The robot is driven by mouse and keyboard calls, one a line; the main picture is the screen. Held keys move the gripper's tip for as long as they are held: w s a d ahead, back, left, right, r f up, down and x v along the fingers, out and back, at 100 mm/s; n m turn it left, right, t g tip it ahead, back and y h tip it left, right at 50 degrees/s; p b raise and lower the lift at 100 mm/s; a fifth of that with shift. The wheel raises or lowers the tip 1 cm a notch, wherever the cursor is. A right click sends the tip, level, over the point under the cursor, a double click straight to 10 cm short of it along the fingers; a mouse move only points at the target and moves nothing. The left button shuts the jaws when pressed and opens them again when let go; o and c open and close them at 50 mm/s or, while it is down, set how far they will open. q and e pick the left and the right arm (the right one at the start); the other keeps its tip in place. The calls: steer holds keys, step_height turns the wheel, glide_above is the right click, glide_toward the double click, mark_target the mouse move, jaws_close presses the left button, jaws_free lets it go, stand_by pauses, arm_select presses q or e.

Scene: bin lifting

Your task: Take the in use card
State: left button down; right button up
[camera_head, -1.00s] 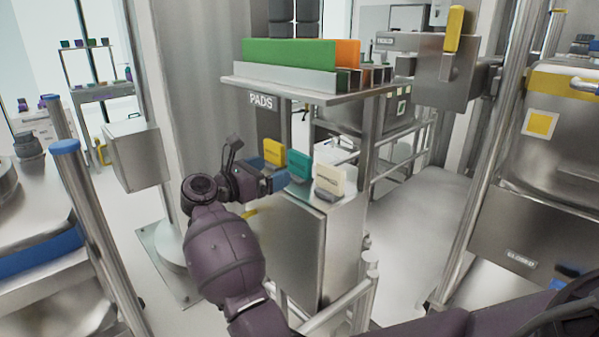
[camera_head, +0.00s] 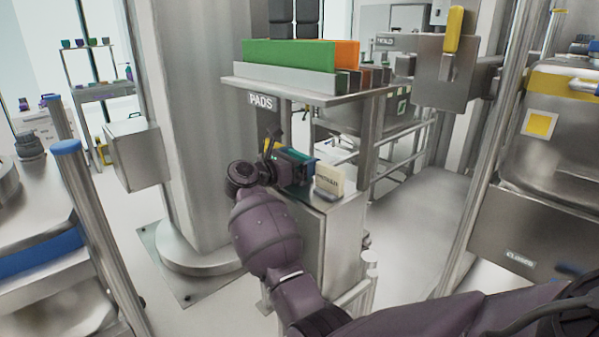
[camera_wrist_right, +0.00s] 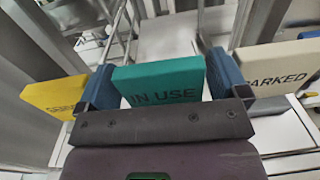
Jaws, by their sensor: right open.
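The teal card (camera_wrist_right: 160,78) reads IN USE in the right wrist view. It stands upright between the two blue fingers of my right gripper (camera_wrist_right: 163,85), which is open with gaps on both sides. In the head view my right gripper (camera_head: 298,163) is over the top of the small steel cabinet (camera_head: 300,230) and mostly hides the teal card. A yellow card (camera_wrist_right: 58,97) stands to the left of the fingers, and a cream card reading PARKED (camera_wrist_right: 280,72) stands to the right; it also shows in the head view (camera_head: 329,183). My left gripper is not in view.
A shelf (camera_head: 300,92) marked PADS, holding green and orange pads (camera_head: 290,53), overhangs behind the cabinet. A thick steel column (camera_head: 190,130) stands to the left. A steel railing (camera_head: 358,295) is at the cabinet's front right. Floor to the right is clear.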

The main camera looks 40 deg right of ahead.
steer(key=c, duration=0.7)
steer(key=shift+r, duration=0.1)
